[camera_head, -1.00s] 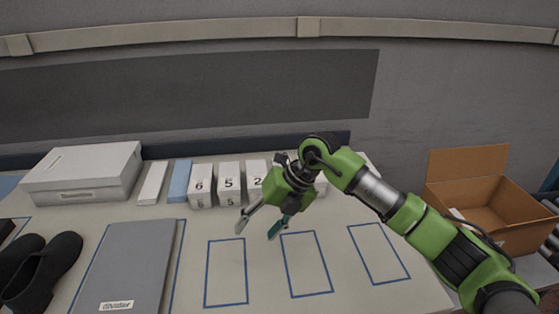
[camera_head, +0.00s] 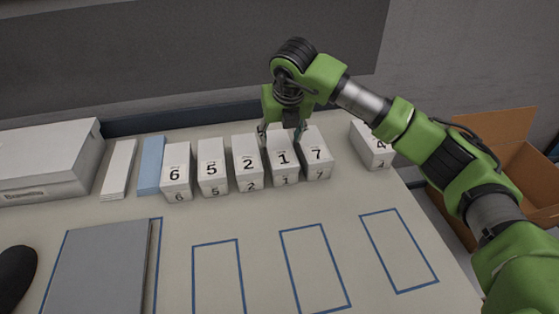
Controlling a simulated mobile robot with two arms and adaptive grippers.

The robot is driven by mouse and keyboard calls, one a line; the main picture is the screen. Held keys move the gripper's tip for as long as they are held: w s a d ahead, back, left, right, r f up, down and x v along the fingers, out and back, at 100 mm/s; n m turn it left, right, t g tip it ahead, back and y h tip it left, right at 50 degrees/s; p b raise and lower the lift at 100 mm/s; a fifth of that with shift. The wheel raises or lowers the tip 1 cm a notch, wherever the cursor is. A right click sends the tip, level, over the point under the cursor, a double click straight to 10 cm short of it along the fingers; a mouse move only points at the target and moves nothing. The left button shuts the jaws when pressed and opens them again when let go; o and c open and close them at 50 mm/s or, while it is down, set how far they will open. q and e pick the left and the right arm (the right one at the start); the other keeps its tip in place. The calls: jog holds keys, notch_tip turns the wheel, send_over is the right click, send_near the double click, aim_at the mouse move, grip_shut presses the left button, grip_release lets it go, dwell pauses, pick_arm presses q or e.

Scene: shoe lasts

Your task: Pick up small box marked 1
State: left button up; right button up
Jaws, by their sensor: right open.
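The small white box marked 1 (camera_head: 283,164) stands in a row on the table, between the box marked 2 (camera_head: 248,166) and the box marked 7 (camera_head: 317,158). My right gripper (camera_head: 281,134) is open and points down over the back part of box 1. One finger shows at its left side and one at its right, close to box 7. I cannot tell whether the fingers touch the box. My left gripper is not in view.
Boxes marked 6 (camera_head: 176,175) and 5 (camera_head: 211,170) stand left in the row; a box marked 4 (camera_head: 373,147) stands apart at right. Blue outlined rectangles (camera_head: 315,268) mark clear table in front. A grey folder-like slab (camera_head: 98,268) and an open cardboard box (camera_head: 515,170) flank them.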

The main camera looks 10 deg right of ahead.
aim_at(280, 148)
jog(key=shift+x, duration=0.75)
jog(key=shift+w+f, duration=0.15)
jog(key=shift+f, duration=0.15)
jog(key=shift+f+b, duration=0.35)
jog(key=b+x, duration=0.1)
jog(key=x, duration=0.2)
jog(key=shift+f+b, duration=0.3)
jog(key=shift+f, duration=0.15)
jog(key=shift+w+f, duration=0.2)
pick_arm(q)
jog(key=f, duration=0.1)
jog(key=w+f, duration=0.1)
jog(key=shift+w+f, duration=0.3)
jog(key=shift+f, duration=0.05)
pick_arm(e)
jog(key=shift+r, duration=0.1)
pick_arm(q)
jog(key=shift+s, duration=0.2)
pick_arm(e)
jog(key=c, duration=0.9)
